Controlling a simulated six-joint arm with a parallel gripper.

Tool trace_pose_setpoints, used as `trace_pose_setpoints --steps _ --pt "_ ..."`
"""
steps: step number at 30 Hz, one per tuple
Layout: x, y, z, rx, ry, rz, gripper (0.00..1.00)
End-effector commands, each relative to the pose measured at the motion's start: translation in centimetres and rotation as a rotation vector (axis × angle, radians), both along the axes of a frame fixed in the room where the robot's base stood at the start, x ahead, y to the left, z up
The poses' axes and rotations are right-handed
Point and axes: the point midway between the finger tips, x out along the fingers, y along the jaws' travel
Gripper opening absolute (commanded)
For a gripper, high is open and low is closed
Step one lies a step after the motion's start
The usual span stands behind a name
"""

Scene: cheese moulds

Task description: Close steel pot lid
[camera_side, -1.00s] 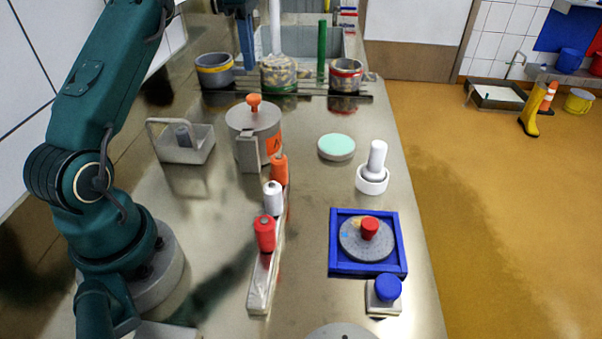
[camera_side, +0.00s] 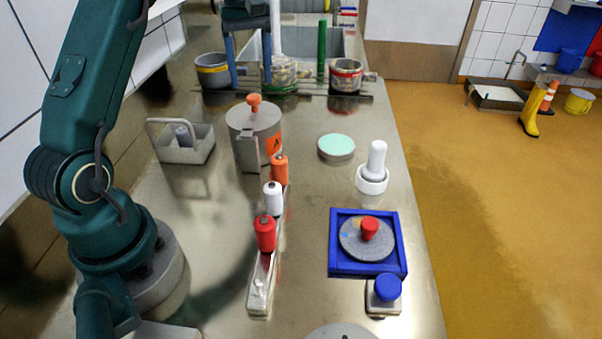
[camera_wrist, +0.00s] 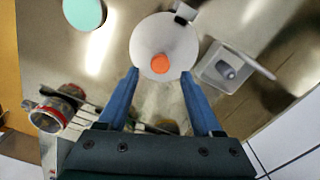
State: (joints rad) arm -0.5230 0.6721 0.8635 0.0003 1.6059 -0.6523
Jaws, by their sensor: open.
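A steel pot (camera_side: 240,146) with an orange label stands on the steel counter. A grey lid (camera_side: 236,117) with an orange knob (camera_side: 254,101) lies over its top; I cannot tell whether it sits fully flush. In the wrist view, the round lid (camera_wrist: 150,32) is ahead, with its orange knob (camera_wrist: 160,63) between the fingertips in the picture. My gripper (camera_wrist: 159,75) is open and empty, its two blue fingers spread. In the side view, my gripper (camera_side: 249,82) hangs behind and above the pot, apart from the knob.
A grey handled caddy (camera_side: 187,149) is left of the pot. A rail with orange, white and red bottles (camera_side: 265,235) runs in front. A mint-topped round tin (camera_side: 337,147) stands right. Several metal containers (camera_side: 345,78) line the back. A blue frame (camera_side: 335,245) lies front right.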

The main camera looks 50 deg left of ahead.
Motion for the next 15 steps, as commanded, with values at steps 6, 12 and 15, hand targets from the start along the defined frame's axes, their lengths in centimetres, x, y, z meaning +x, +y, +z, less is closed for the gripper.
trace_pose_setpoints --steps 6,12,15 --pt "-0.1 0.0 -2.1 -0.001 0.003 0.002 0.66" --pt "-0.1 0.0 -3.7 0.0 0.001 0.003 0.66" --pt "-0.1 0.0 -4.0 0.001 0.001 0.003 0.66"
